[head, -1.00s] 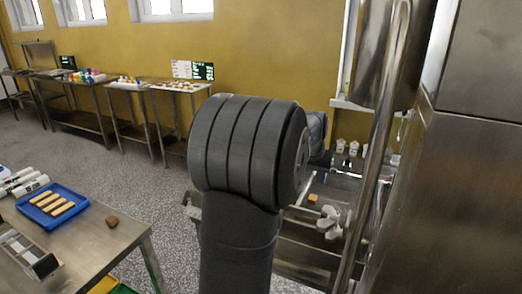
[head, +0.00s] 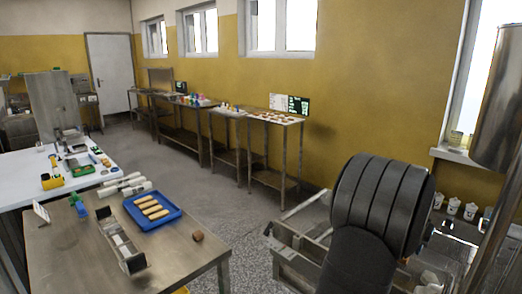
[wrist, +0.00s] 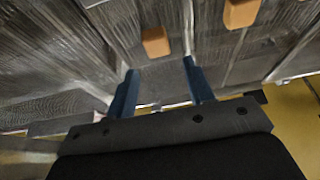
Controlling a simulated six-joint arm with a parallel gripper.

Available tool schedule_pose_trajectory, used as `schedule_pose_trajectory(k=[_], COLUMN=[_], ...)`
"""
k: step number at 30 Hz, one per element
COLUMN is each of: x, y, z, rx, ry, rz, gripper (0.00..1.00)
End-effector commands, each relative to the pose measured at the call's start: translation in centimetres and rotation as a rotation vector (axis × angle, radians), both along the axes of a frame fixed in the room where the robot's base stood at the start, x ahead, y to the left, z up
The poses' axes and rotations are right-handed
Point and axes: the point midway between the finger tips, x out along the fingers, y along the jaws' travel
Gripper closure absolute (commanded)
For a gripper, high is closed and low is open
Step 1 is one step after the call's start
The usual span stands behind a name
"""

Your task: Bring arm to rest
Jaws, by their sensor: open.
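My arm's large dark grey joint fills the right front of the head view and hides what lies behind it. My gripper (wrist: 160,92) shows only in the wrist view, with two blue fingers spread apart and nothing between them. Beyond the fingers is a metal mesh surface (wrist: 70,60). One orange-brown block (wrist: 155,42) lies just past the fingers, apart from them. Another such block (wrist: 241,13) lies farther up and to the right.
A metal frame (head: 285,250) stands beside my arm. Speckled floor lies clear between the tables.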

Motion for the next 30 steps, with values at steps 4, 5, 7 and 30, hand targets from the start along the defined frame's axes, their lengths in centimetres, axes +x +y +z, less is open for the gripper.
schedule_pose_trajectory(k=[4,5,7,30], x=[0.0,0.0,0.0,-1.7], y=[0.0,0.0,0.0,1.8], z=[0.3,0.3,0.3,2.5], rx=[0.000,0.000,0.000,-0.002], ry=[0.000,0.000,0.000,-0.003], rz=[0.000,0.000,0.000,0.000], gripper=[0.52,0.52,0.52,0.52])
